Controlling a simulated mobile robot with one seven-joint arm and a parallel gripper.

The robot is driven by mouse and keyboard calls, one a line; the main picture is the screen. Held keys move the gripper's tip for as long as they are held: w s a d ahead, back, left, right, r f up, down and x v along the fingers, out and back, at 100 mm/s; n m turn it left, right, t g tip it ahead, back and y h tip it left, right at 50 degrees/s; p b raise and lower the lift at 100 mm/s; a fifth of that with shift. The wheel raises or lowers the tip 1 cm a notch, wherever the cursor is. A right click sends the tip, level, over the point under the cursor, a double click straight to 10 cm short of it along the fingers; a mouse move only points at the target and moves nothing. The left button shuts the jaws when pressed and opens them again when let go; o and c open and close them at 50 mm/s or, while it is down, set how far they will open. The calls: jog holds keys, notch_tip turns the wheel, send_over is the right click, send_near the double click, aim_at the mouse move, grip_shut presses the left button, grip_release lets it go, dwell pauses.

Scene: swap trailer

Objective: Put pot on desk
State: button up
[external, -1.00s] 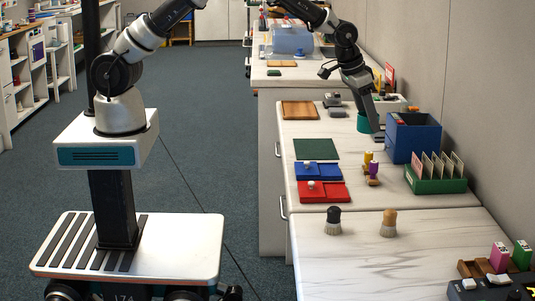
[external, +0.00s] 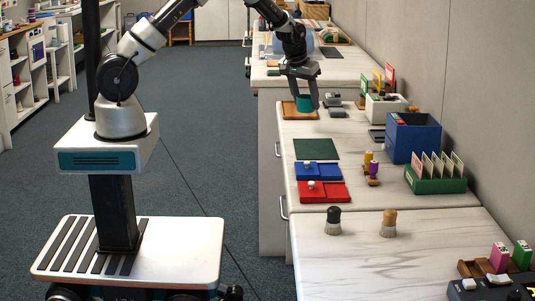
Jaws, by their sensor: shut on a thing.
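The pot is a small teal cylinder (external: 304,103), upright, at or just above the brown wooden board (external: 289,113) on the white desk (external: 350,150). I cannot tell whether its base touches the board. My gripper (external: 304,101) points down and is shut on the pot, with one finger on each side of it.
Grey blocks (external: 335,107) lie right of the board. A white box with coloured cards (external: 385,107), a blue bin (external: 412,138) and a green card holder (external: 436,180) stand on the right. A green mat (external: 316,149) lies in front. The desk's middle is clear.

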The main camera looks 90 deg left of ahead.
jog(key=shift+f+b, duration=0.4)
jog(key=shift+f, duration=2.7)
jog(key=shift+f, duration=0.15)
jog(key=o, duration=1)
jog(key=shift+r, duration=0.4)
jog(key=p+v, duration=0.2)
jog(key=v, duration=0.9)
jog(key=shift+s+d+r, duration=0.15)
jog(key=shift+d+r, duration=0.05)
